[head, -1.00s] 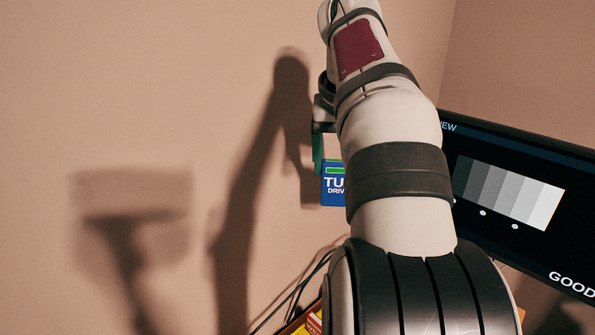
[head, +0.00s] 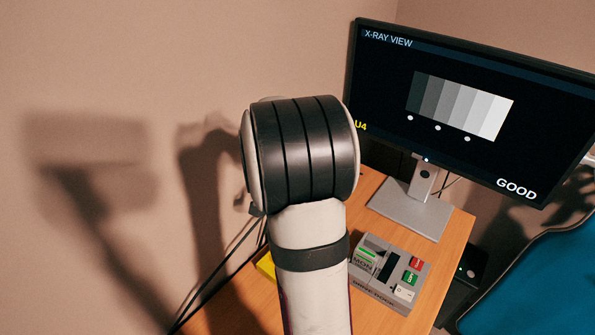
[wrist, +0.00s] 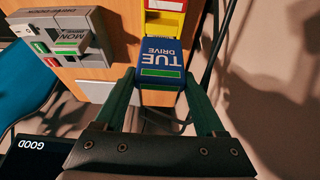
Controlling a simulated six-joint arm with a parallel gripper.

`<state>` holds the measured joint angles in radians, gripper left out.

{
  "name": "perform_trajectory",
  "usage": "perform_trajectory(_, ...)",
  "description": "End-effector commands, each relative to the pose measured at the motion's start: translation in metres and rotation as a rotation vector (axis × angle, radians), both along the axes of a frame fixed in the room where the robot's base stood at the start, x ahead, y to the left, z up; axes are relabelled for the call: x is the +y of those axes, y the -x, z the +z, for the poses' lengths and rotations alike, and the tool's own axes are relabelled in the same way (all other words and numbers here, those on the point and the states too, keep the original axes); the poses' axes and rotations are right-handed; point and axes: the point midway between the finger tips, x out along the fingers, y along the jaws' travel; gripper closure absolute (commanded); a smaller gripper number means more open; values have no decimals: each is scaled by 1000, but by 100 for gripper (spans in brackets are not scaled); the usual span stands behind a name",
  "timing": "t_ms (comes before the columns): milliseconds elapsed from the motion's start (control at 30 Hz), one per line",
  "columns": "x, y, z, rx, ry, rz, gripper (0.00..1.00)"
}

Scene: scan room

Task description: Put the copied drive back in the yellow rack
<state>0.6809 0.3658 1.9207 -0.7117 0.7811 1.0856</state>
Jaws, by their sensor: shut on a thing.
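In the wrist view my gripper (wrist: 160,80) is shut on the blue TUE drive (wrist: 165,57), which has a white label and a green strip. The drive is held between the two green fingers, in front of the yellow rack (wrist: 168,22). The gap between drive and rack cannot be judged. The rack shows a red part at the picture's top edge. In the head view only a bit of the yellow rack (head: 265,266) shows beside my arm, which hides my gripper and the TUE drive.
A grey drive dock (head: 366,292) with red, green and white buttons stands on the wooden desk (head: 440,255), with a MON drive (head: 364,258) in it. It also shows in the wrist view (wrist: 95,20). A monitor (head: 470,120) reads GOOD. Black cables hang by the wall.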

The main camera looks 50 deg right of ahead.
Motion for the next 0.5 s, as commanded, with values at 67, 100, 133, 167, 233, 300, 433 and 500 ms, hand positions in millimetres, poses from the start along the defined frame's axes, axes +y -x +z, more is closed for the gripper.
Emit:
perform_trajectory(67, 0, 0, -5, 1, 0, -2, 100)
perform_trajectory(100, 0, 0, -9, 1, 0, -2, 100)
perform_trajectory(133, 0, 0, -12, 2, 0, -1, 100)
perform_trajectory(167, 0, 0, -15, 1, 0, -2, 100)
perform_trajectory(233, 0, 0, -23, 1, -1, -2, 100)
perform_trajectory(300, 0, 0, -31, 1, -1, 0, 100)
perform_trajectory(433, 0, 0, -45, 1, 0, -2, 100)
perform_trajectory(500, 0, 0, -53, 1, -1, 0, 100)
